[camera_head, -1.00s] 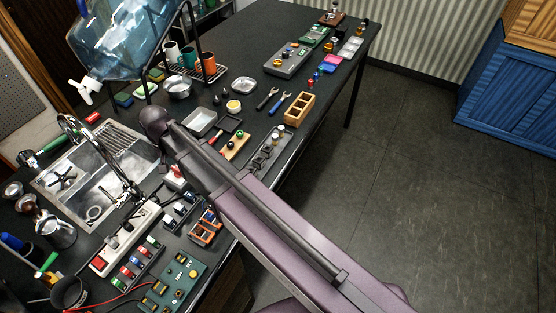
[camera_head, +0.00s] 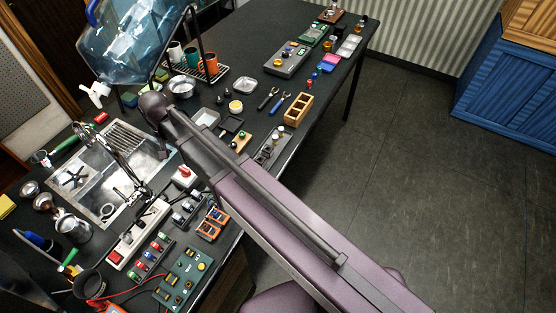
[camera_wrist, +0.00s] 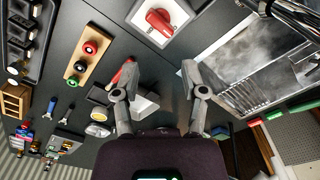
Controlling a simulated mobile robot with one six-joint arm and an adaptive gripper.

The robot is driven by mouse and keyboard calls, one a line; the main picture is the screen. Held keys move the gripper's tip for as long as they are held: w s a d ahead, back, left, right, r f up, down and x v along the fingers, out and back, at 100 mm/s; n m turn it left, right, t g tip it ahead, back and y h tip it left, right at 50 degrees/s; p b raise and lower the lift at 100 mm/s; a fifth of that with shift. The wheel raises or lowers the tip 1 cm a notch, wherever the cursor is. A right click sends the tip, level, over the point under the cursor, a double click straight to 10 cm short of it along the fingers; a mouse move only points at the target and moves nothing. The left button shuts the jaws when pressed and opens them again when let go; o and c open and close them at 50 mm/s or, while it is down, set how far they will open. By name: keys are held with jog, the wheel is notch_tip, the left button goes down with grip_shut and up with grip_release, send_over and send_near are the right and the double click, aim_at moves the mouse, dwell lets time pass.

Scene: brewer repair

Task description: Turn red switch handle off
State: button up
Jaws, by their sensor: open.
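The red switch handle (camera_wrist: 159,23) sits on a white square base (camera_wrist: 178,14) at the top middle of the wrist view. In the head view the red switch handle (camera_head: 184,173) is on the black table, just right of the sink and below my arm. My gripper (camera_wrist: 155,75) is open and empty in the wrist view, its two fingers apart, with the switch beyond the fingertips and not touched.
The metal sink (camera_head: 100,200) with its curved tap lies left of the switch. A white power strip (camera_head: 138,235) and a green circuit board (camera_head: 185,277) lie nearer. A wooden button block (camera_wrist: 88,56) is beside the switch.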

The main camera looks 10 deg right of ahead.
jog(key=shift+m, duration=0.3)
jog(key=s+d+f+b, duration=0.1)
jog(key=d+f+b, duration=0.3)
jog(key=d, duration=0.6)
jog(key=s+d+f+b, duration=0.1)
jog(key=d+f+b, duration=0.3)
jog(key=d, duration=0.6)
jog(key=d+f+b, duration=0.4)
jog(key=d+b, duration=0.1)
jog(key=d, duration=0.5)
jog(key=shift+s+d+f, duration=0.1)
jog(key=shift+s+d, duration=0.2)
jog(key=shift+s, duration=0.1)
jog(key=shift+s+d+f, duration=0.25)
jog(key=shift+d, duration=0.4)
jog(key=shift+s+d, duration=0.4)
jog(key=shift+d, duration=0.4)
jog(key=shift+s+d, duration=0.35)
jog(key=shift+d, duration=0.45)
jog(key=shift+s+d, duration=0.4)
jog(key=shift+d, duration=0.4)
